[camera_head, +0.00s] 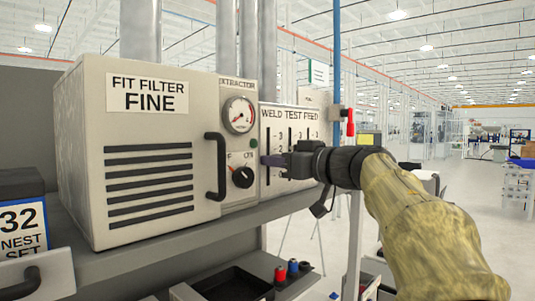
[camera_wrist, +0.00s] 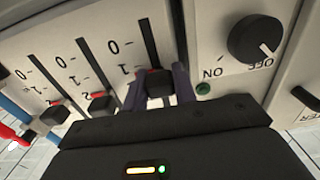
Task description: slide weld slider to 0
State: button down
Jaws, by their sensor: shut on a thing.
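The panel marked WELD TEST FEED (camera_head: 290,117) has upright slots with number scales. My gripper (camera_head: 270,160) is at the leftmost slot, the weld slider's. In the wrist view my gripper (camera_wrist: 160,84) has its two dark purple fingers closed around the dark weld slider knob (camera_wrist: 158,80). The wrist picture is turned over, with 0 toward its top. The knob sits near or past the 1 mark, away from 0; its exact reading is unclear. Bare slot shows on the 0 side. In the head view my gripper hides the knob.
Two other slider knobs (camera_wrist: 101,102) and (camera_wrist: 52,115) stand beside it in the wrist view. The extractor panel has a rotary switch (camera_head: 242,177), a gauge (camera_head: 239,115) and a green light (camera_head: 254,143). The filter box handle (camera_head: 215,166) sticks out to the left. A shelf lies below.

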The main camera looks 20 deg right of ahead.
aim_at(267, 180)
notch_tip(267, 180, down, 5)
jog(key=shift+r+b, duration=0.1)
jog(key=shift+b, duration=0.75)
jog(key=c, duration=1.5)
grip_release()
jog(key=shift+o, duration=0.5)
jog(key=b+v, duration=0.4)
jog(key=v, duration=1.3)
jog(key=shift+s, duration=0.25)
